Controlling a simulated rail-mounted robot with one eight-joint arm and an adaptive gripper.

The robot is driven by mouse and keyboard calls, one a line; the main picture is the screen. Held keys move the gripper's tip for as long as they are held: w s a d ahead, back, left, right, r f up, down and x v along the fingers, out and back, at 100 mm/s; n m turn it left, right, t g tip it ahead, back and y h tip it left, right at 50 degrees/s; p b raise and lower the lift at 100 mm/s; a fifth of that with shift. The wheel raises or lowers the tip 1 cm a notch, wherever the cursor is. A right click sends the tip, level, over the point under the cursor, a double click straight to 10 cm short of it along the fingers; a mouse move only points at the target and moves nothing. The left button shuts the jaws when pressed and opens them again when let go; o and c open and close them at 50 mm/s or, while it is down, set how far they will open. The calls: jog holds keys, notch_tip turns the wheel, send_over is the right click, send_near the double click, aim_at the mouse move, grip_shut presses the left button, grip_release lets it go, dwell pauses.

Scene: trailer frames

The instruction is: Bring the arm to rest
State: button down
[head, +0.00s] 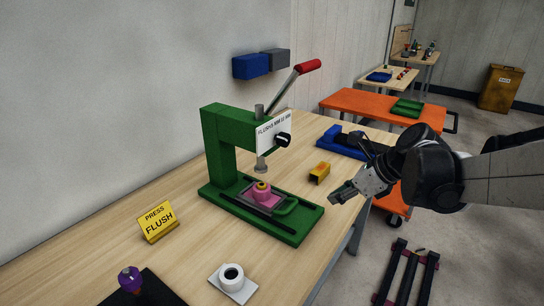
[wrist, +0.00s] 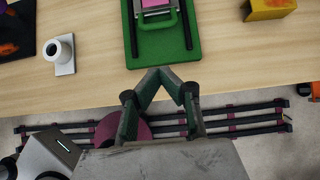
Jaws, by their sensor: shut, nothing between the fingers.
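My gripper (head: 345,191) is at the right in the head view, at the front edge of the table, to the right of the green press. In the wrist view my gripper (wrist: 160,72) shows its fingertips together with nothing between them. It is apart from the press base (wrist: 187,57), which lies just beyond the fingertips. My arm (head: 435,175) reaches in from the right in the head view.
A green press (head: 225,140) with a red-tipped lever holds a pink piece (head: 262,197). A yellow block (head: 320,172), a white cup-like part (head: 232,276) and a "PRESS FLUSH" sign (head: 158,221) stand on the wooden table. Dark rails (head: 408,275) run along the floor.

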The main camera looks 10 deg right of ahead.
jog(key=s+a+n+h, duration=0.2)
jog(key=s+a+n, duration=0.2)
jog(key=n, duration=0.9)
jog(key=s+a+r+n+t+h, duration=0.1)
jog(key=s+a+n+h, duration=0.2)
jog(key=s+n, duration=0.7)
jog(key=a+n, duration=0.1)
jog(key=n, duration=0.3)
jog(key=shift+a+r, duration=0.3)
jog(key=shift+a, duration=0.1)
